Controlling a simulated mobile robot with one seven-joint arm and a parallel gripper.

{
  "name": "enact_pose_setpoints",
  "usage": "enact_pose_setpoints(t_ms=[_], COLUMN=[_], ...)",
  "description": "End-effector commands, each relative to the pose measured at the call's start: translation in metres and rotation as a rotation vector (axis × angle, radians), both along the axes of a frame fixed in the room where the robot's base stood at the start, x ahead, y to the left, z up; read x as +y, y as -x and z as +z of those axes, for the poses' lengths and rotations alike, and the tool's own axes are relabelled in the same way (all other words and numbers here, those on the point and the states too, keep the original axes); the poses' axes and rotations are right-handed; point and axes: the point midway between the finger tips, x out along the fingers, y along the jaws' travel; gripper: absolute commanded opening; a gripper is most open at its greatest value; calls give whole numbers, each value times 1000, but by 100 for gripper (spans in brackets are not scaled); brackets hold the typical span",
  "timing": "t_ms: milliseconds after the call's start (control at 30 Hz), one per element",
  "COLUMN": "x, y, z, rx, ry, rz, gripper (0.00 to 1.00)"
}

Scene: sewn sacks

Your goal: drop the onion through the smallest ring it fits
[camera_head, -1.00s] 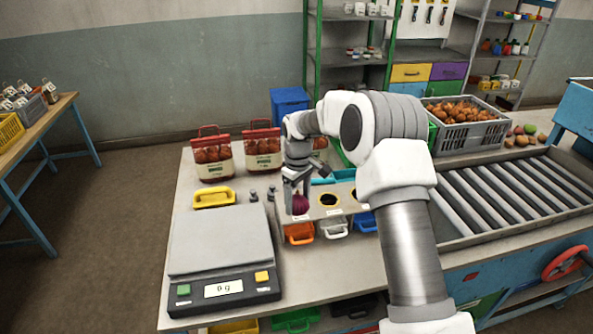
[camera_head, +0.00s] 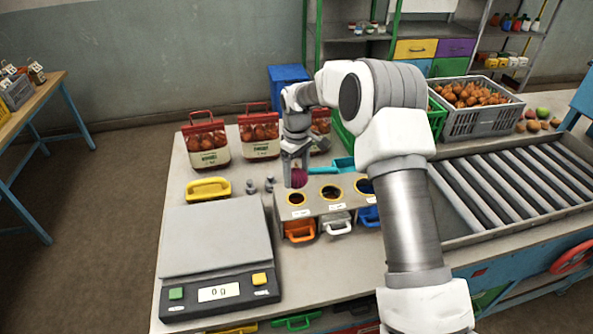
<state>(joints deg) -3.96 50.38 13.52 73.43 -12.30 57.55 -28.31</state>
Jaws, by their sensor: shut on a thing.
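My gripper (camera_head: 296,163) is shut on a purple-red onion (camera_head: 298,178), which hangs below the fingers. The left ring (camera_head: 296,198) looks the smallest, the middle ring (camera_head: 331,192) is larger, and the right ring (camera_head: 365,186) is partly hidden by my arm. The onion shows just above the left ring in the picture, apart from it. An orange bin (camera_head: 299,231), a grey-white bin (camera_head: 337,223) and a blue bin (camera_head: 369,216) sit under the rings.
A scale (camera_head: 216,240) reading 0 g stands left of the stand, with a yellow-handled item (camera_head: 209,188) and small weights behind it. Sacks of onions (camera_head: 207,143) line the back. A crate of onions (camera_head: 470,105) and a roller conveyor (camera_head: 515,190) lie to the right.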

Motion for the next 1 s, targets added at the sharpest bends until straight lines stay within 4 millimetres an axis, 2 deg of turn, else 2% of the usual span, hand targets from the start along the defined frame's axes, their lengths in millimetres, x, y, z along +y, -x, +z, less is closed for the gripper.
enact_pose_setpoints(t_ms=[500,933,967,1000], x=[0,0,0,0], y=[0,0,0,0], z=[-50,-57,-57,-57], rx=[1,0,0,0], ry=[-1,0,0,0], rz=[0,0,0,0], gripper=[15,15,79,86])
